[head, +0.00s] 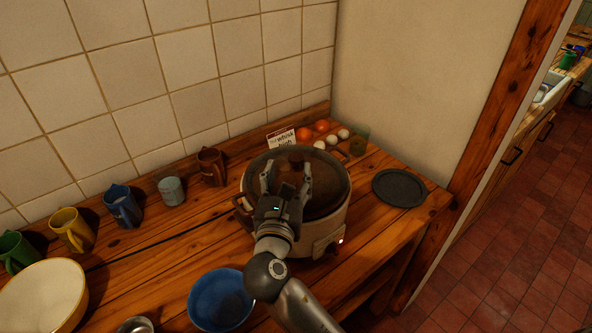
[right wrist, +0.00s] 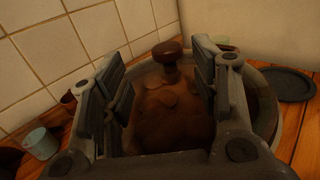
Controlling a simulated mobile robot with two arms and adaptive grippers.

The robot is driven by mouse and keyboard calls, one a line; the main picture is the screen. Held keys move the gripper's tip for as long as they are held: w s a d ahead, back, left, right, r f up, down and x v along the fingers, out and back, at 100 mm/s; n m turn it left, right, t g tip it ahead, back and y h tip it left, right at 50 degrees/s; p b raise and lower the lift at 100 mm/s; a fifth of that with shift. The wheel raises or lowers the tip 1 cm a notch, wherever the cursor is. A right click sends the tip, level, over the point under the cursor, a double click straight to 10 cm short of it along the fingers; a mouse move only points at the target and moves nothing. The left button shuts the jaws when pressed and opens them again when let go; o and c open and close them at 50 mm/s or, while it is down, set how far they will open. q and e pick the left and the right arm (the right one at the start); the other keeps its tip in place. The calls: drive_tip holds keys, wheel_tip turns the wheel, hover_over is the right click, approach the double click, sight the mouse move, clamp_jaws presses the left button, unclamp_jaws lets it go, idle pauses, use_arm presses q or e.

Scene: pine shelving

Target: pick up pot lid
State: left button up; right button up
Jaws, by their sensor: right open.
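The pot lid (head: 325,187) is a dark, brownish see-through disc lying on top of a cream pot (head: 308,239) on the wooden counter. In the right wrist view the lid (right wrist: 175,120) shows a brown round knob (right wrist: 170,50) standing up from it. My right gripper (head: 287,172) is over the lid with its fingers apart. In the right wrist view the knob is between the open fingers (right wrist: 163,85), towards their far end, with no clear contact. The knob is partly hidden by the gripper in the head view. My left gripper is not in view.
A dark round plate (head: 399,188) lies right of the pot. Behind it are a small card (head: 283,138), eggs (head: 331,140) and orange items (head: 321,126). Several mugs (head: 122,206) line the wall at left. A blue bowl (head: 220,301) and a cream bowl (head: 42,295) stand in front.

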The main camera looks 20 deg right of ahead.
sight(295, 161)
drive_tip(key=p+x, duration=0.1)
drive_tip(key=x, duration=0.4)
drive_tip(key=shift+s+d+r+p, duration=0.15)
drive_tip(key=shift+s+d+p, duration=0.05)
drive_tip(key=shift+d+p, duration=0.2)
drive_tip(key=shift+w+d, duration=0.15)
drive_tip(key=shift+w, duration=0.25)
clamp_jaws()
